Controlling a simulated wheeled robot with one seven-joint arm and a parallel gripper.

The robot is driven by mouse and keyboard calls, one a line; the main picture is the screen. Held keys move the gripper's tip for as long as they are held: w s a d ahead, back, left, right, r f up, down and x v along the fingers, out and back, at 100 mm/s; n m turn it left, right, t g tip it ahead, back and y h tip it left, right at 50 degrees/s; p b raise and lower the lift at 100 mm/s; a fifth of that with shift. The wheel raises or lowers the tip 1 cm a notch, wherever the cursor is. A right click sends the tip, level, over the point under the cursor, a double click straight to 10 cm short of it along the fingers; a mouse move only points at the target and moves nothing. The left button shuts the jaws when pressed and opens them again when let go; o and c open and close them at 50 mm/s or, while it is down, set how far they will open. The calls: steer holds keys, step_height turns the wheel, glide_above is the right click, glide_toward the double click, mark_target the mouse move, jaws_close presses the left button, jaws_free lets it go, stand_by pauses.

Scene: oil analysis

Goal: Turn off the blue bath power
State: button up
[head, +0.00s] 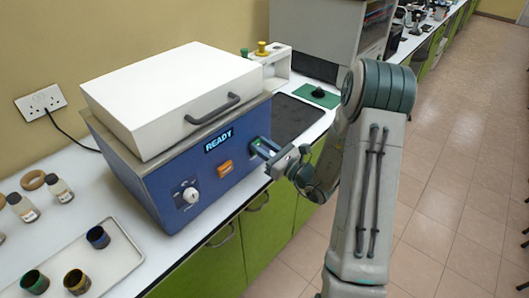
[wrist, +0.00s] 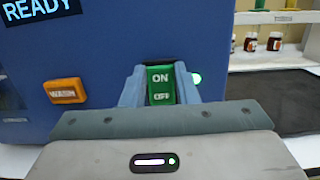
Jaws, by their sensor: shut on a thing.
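The blue bath (head: 205,165) stands on the bench with its white lid down and a display reading READY. Its green power switch (wrist: 161,84), marked ON above and OFF below, is on the front panel at the right. A green light (wrist: 196,79) glows beside the switch. My gripper (wrist: 160,90) is at the switch, with one finger on each side of it, shut on it. In the head view my gripper (head: 266,150) reaches the right part of the front panel and hides most of the switch.
An orange WARM button (wrist: 66,91) and a white knob (head: 191,195) are on the same panel. A tray (head: 118,246) with cups and several small bottles are at the left. A dark mat (head: 290,117) lies right of the bath.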

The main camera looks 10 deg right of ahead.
steer(key=shift+d+f+t+y+b, duration=0.15)
steer(key=shift+f+t+y+b, duration=0.55)
steer(key=shift+b, duration=1.35)
steer(key=shift+s+r+t+b, duration=0.1)
steer(key=shift+r+t+b, duration=0.1)
steer(key=shift+t+b, duration=0.35)
steer(key=shift+r, duration=0.1)
steer(key=o, duration=1)
steer(key=b+v, duration=0.3)
steer(key=v, duration=1.1)
